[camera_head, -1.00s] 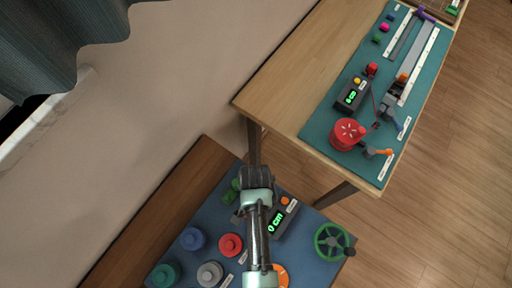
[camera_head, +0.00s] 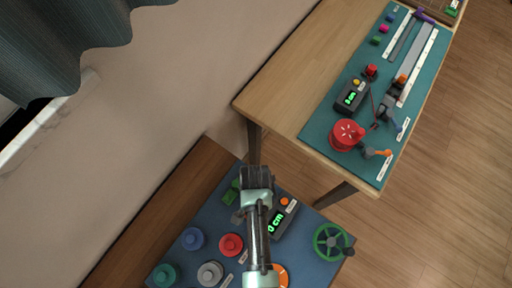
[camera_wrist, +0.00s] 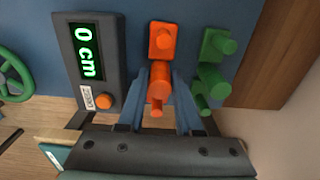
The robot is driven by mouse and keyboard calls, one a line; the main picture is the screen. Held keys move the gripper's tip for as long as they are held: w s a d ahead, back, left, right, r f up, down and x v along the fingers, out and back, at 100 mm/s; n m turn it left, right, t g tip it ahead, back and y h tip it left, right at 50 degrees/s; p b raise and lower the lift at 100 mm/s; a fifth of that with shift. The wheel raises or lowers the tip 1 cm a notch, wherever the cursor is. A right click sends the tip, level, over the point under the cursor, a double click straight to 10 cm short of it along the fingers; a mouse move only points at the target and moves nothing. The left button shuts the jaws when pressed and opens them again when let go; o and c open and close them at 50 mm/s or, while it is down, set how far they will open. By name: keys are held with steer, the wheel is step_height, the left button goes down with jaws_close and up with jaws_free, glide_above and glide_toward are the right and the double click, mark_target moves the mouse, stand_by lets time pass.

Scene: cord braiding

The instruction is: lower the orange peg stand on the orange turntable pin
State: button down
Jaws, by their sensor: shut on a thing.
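My gripper (camera_wrist: 166,105) is shut on the orange peg stand (camera_wrist: 158,82), whose thick round part sits between the two fingers in the wrist view. Its flat orange end (camera_wrist: 162,36) shows beyond the fingertips, over the blue mat; I cannot tell whether it touches the mat. In the head view my gripper (camera_head: 256,174) is over the far end of the mat, and its own body hides the stand. An orange disc (camera_head: 281,273), perhaps the turntable, shows partly behind my arm at the bottom edge. Its pin is not visible.
A green peg stand (camera_wrist: 217,45) is close right of my gripper. A dark box reading 0 cm (camera_wrist: 90,55) is close left. Red (camera_head: 231,245), blue (camera_head: 192,238), grey (camera_head: 210,273) and teal (camera_head: 165,274) discs and a green handwheel (camera_head: 331,242) share the mat.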

steer(key=shift+r+p, duration=3.05)
steer(key=shift+r, duration=0.15)
steer(key=shift+s, duration=0.1)
